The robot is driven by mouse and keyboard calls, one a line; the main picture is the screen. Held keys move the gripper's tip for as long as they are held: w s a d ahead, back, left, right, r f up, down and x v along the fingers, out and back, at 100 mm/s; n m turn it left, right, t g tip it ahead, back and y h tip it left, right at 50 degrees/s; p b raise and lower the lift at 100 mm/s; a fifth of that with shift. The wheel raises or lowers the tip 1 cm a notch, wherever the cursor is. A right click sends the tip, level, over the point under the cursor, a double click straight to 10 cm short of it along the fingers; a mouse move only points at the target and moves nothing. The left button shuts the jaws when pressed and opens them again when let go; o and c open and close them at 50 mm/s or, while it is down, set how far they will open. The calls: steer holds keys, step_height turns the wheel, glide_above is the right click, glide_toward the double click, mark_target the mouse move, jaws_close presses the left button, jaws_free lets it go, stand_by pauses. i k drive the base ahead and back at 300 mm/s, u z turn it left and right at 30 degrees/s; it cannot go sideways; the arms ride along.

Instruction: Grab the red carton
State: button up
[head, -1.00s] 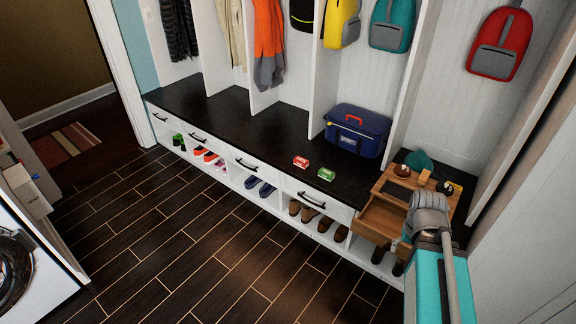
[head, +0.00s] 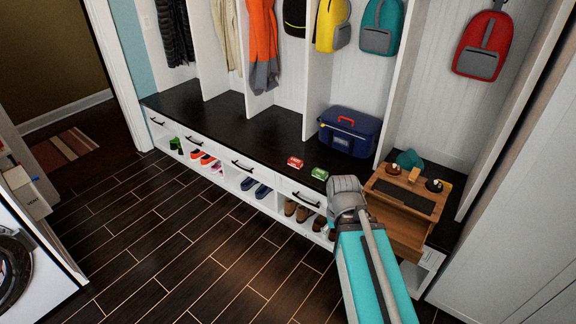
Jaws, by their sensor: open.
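The red carton (head: 295,162) is a small box lying on the dark bench top near its front edge, in the middle of the head view. A similar green carton (head: 319,174) sits just to its right, a small gap apart. My gripper (head: 332,232) is in front of the bench, below and to the right of both cartons in the picture. It is open and apart from the red carton. My own wrist hides most of it, so the fingers barely show.
A blue cooler bag (head: 349,131) stands behind the cartons. A wooden organizer (head: 411,190) with an open drawer and small items is at the bench's right end. Shoes fill the cubbies below the bench (head: 215,120). The floor in front is clear.

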mark_target(294, 162)
steer(key=u, duration=0.55)
steer(key=k, duration=1.35)
steer(key=u, duration=0.75)
steer(key=i, duration=1.2)
steer(key=u, duration=0.45)
steer(key=i, duration=1.55)
